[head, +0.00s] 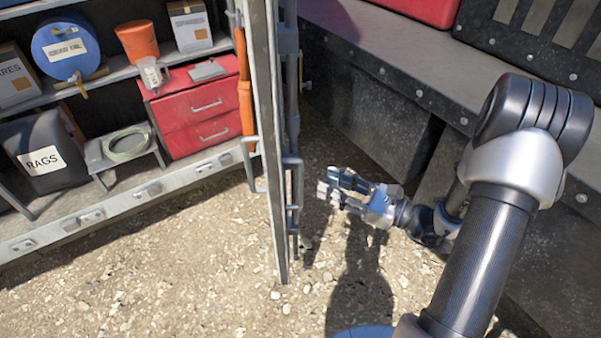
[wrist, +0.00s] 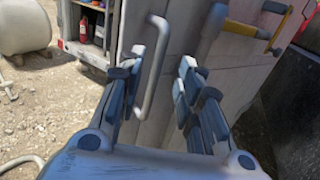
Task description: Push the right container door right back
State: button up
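The right container door (head: 268,140) stands open, seen nearly edge-on in the head view, with lock rods and grey bar handles (head: 292,180) on its right face. My gripper (head: 335,186) is to the right of the door, low above the gravel, fingers pointing left towards it. A gap shows between fingertips and door. In the wrist view my gripper (wrist: 157,84) is open and empty. A grey bent bar handle (wrist: 152,65) on a pale panel (wrist: 190,55) shows beyond and between the fingers; contact cannot be told.
The container shelves (head: 120,72) at left hold a blue drum, red drawers and a rags bin (head: 40,150). A dark metal wall (head: 370,95) with a ledge stands behind and right of my gripper. Gravel (head: 180,270) in front is clear. A yellow-handled bar (wrist: 245,30) shows in the wrist view.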

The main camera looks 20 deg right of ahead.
jog(key=b+x, duration=0.1)
jog(key=x, duration=0.8)
jog(key=shift+c, duration=0.4)
grip_shut()
